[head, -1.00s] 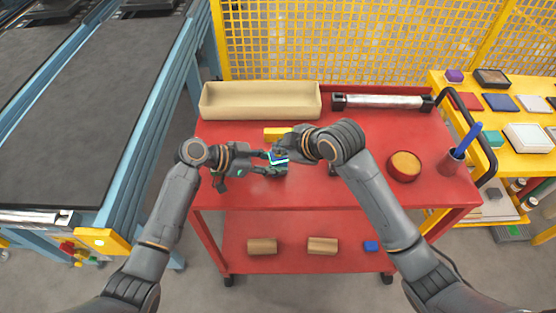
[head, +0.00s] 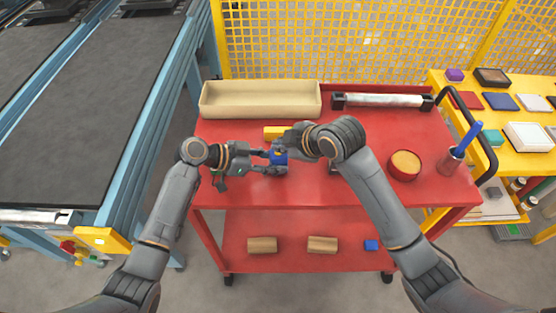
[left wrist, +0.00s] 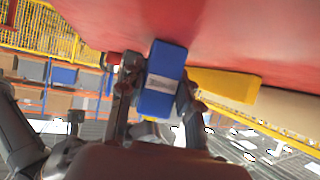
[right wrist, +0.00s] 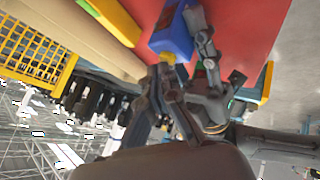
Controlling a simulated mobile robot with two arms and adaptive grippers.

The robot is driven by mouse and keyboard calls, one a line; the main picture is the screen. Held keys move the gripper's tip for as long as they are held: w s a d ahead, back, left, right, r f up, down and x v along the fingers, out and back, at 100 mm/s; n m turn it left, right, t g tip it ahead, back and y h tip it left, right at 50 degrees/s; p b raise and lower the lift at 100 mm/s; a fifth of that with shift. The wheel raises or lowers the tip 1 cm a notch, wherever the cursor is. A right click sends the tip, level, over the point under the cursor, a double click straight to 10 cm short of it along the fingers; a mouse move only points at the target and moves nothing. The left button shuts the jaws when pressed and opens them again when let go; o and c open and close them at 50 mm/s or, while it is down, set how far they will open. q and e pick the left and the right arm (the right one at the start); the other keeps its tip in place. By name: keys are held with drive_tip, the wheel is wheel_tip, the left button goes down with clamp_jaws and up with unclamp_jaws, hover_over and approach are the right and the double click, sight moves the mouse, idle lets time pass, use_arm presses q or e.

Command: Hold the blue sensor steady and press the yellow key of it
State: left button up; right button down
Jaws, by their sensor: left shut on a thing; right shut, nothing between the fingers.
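The blue sensor (head: 279,158) is held above the red cart top. My left gripper (left wrist: 157,95) is shut on it, one finger on each side; a grey label shows on its face in the left wrist view (left wrist: 165,70). In the right wrist view, the sensor (right wrist: 172,35) has a small yellow key (right wrist: 168,57) on the side facing my right gripper. My right gripper (right wrist: 165,72) is shut and empty, its fingertips right at the key. I cannot tell whether they touch it or press it. In the head view, the right wrist partly hides that gripper.
A yellow block (head: 274,132) lies just behind the sensor. A beige tray (head: 260,112) and a metal cylinder (head: 383,102) lie at the cart's back. A round tan-topped container (head: 404,166) and a cup (head: 450,162) stand to the right. A conveyor (head: 75,130) is at left.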

drive_tip(key=shift+r, duration=0.7)
drive_tip(key=shift+r, duration=0.1)
drive_tip(key=shift+r, duration=2.4)
use_arm(q)
drive_tip(key=o, duration=0.9)
drive_tip(key=shift+o, duration=0.2)
drive_tip(key=shift+a, duration=0.1)
drive_tip(key=v, duration=1.1)
drive_tip(key=shift+s+a+r, duration=0.15)
drive_tip(key=shift+a, duration=0.2)
